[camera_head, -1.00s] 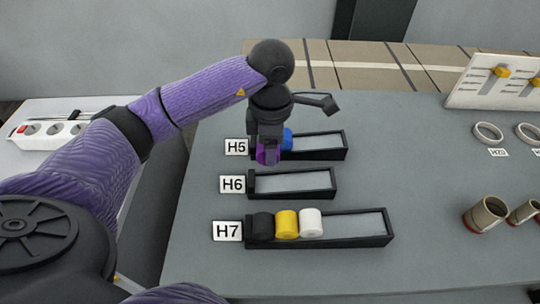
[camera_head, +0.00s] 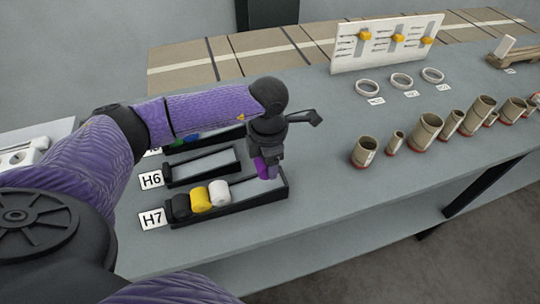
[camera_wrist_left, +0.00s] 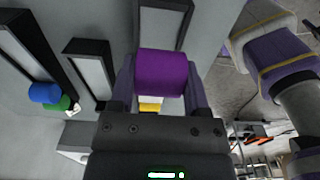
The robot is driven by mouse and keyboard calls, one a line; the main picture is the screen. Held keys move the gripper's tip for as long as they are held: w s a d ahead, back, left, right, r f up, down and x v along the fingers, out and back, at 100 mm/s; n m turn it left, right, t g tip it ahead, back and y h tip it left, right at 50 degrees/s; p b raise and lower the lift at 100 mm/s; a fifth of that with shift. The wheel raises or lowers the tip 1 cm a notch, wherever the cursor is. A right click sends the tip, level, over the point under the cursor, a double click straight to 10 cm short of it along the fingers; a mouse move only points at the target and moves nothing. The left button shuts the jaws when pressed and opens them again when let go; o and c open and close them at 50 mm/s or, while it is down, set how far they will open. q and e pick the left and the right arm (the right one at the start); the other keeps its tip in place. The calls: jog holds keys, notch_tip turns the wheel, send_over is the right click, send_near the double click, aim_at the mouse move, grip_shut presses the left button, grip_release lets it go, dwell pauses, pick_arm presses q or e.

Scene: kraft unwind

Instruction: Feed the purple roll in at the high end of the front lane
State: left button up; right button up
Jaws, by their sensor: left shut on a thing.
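The purple roll (camera_head: 262,168) is held between the fingers of my left gripper (camera_head: 266,170), which is shut on it. It hangs over the right end of the front lane, H7 (camera_head: 272,201); the head view does not show clearly whether it touches the lane. A black roll (camera_head: 181,206), a yellow roll (camera_head: 201,199) and a white roll (camera_head: 219,193) sit in a row at the labelled left end of H7. In the left wrist view the purple roll (camera_wrist_left: 162,72) fills the gap between the fingers, with the yellow roll (camera_wrist_left: 150,105) beyond. My right gripper is not in view.
The middle lane, H6 (camera_head: 204,167), is empty. The back lane holds a blue roll (camera_wrist_left: 43,92) and a green roll (camera_wrist_left: 62,104). Cardboard tubes (camera_head: 425,132), flat rings (camera_head: 401,81) and a white board (camera_head: 388,44) stand to the right. Table between is clear.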

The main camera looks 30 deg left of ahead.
pick_arm(q)
jog(key=shift+f+b, duration=0.35)
jog(key=shift+f, duration=0.55)
jog(key=shift+f+b, duration=1)
jog(key=shift+f, duration=0.25)
jog(key=o, duration=1.3)
jog(key=shift+r, duration=0.15)
notch_tip(320, 180, up, 8)
jog(key=p, duration=0.6)
jog(key=shift+r+p, duration=0.15)
jog(key=shift+p, duration=0.25)
